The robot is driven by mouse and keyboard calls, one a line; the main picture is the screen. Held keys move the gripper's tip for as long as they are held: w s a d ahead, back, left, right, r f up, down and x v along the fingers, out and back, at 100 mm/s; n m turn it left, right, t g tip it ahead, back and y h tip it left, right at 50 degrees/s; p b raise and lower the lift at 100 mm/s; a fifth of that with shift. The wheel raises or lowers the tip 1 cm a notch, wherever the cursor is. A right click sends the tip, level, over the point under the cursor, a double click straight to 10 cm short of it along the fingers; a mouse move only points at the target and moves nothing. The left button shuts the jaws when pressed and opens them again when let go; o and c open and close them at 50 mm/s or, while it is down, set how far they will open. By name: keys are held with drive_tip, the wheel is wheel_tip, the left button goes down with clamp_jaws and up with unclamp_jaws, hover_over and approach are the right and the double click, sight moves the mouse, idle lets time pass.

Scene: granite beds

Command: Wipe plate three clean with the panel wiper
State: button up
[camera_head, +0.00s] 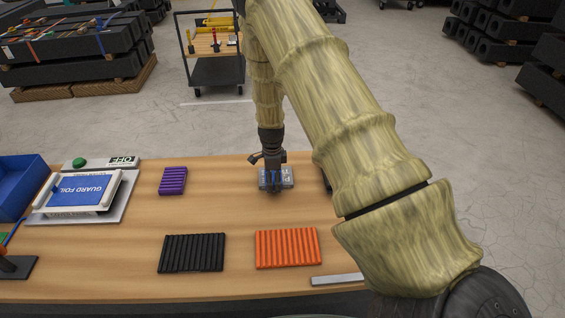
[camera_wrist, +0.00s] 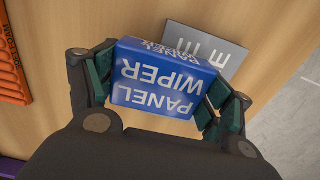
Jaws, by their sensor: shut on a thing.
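My gripper (camera_head: 272,180) is over the far middle of the wooden table. In the wrist view, its dark green fingers are shut on the blue panel wiper (camera_wrist: 160,82), a block with white "PANEL WIPER" lettering, one finger at each side. A grey plate (camera_wrist: 228,52) with large letters lies on the table beside and partly beneath the wiper. The wiper hides part of its lettering, so I cannot read its full name. In the head view, the plate (camera_head: 289,183) shows around the gripper. I cannot tell whether the wiper touches it.
Orange (camera_head: 288,248), black (camera_head: 192,253) and purple (camera_head: 173,180) ribbed blocks lie on the table (camera_head: 225,210). A "GUARD FOIL" box (camera_head: 82,190), blue bin (camera_head: 20,185) and grey bar (camera_head: 337,280) are also there. My arm hides the table's right part. A cart (camera_head: 215,72) stands behind.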

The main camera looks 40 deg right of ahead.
drive_tip(key=r, duration=0.2)
drive_tip(key=shift+w+a+r+p, duration=0.15)
drive_tip(key=shift+w+r+p, duration=0.15)
drive_tip(key=shift+w+r, duration=0.05)
drive_tip(key=shift+s+d+r+p, duration=0.2)
drive_tip(key=shift+r+p, duration=0.4)
drive_tip(key=shift+r, duration=0.3)
drive_tip(key=shift+s+d+r+p, duration=0.1)
drive_tip(key=shift+d+r+p, duration=0.1)
drive_tip(key=shift+r+p, duration=0.55)
drive_tip(key=shift+w+a+r, duration=0.15)
drive_tip(key=shift+r, duration=0.6)
drive_tip(key=shift+r+p, duration=0.35)
drive_tip(key=shift+p, duration=0.05)
